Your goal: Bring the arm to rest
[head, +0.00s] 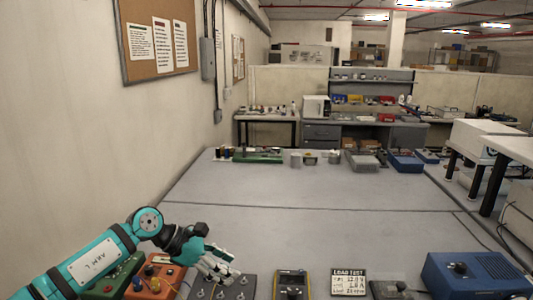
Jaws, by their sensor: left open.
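My left arm comes in from the lower left in the head view. Its gripper (222,268) is open, with its fingers pointing down and right, over the left edge of a dark grey board (240,289) with several metal posts. I cannot tell whether the fingertips touch the board. I see nothing held between the fingers. My right gripper is not in view.
Near the front edge are an orange box (166,277), a green box (122,274), a yellow-rimmed meter (292,285), a "LOAD TEST" card (348,282) and a blue box (478,275). The middle of the grey bench (320,232) is clear. A wall stands at left.

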